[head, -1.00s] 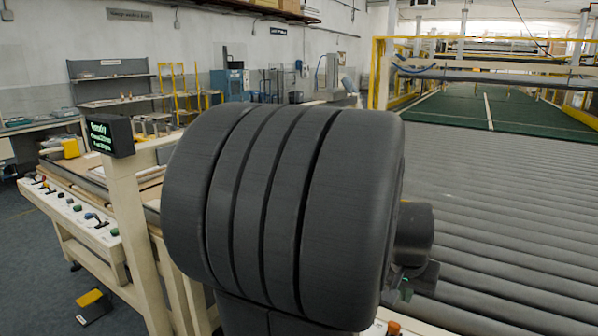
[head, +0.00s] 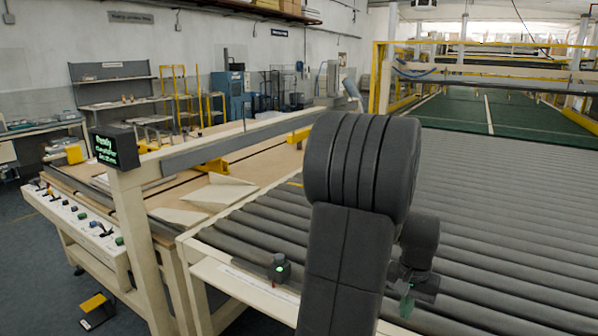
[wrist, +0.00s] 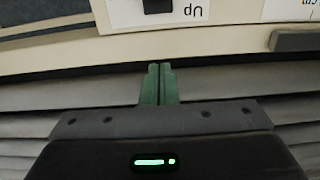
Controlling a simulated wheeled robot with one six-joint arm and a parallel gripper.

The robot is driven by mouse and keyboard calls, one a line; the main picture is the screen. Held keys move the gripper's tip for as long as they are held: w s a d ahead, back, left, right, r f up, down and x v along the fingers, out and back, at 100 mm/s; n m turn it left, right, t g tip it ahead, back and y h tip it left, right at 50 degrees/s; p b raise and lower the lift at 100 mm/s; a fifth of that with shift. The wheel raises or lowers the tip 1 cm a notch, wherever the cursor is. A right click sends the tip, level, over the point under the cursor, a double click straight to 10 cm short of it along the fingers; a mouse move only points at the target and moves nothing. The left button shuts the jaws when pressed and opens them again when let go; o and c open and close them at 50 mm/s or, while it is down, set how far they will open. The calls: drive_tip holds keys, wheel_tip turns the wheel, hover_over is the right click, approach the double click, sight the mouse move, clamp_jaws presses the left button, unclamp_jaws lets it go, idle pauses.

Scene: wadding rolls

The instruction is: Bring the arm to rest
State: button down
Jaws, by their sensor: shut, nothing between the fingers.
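My gripper (wrist: 158,84) shows in the wrist view with its two green fingers pressed together and nothing between them. Beyond the fingertips are grey rollers and a cream frame edge with a label reading "Up". In the head view my dark grey arm stands in the middle, and the wrist end hangs low at its right side. There my gripper (head: 407,306) shows only as a small green tip, partly hidden by the arm, above the rollers.
The grey roller conveyor (head: 500,200) fills the right side. A cream frame carries a control panel (head: 80,215) with knobs at the left and a small display (head: 114,147). A green-lit button box (head: 279,268) sits on the front rail. Pale sheets (head: 215,193) lie on the wooden table.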

drive_tip(key=shift+w+r, duration=0.1)
drive_tip(key=shift+r, duration=1.3)
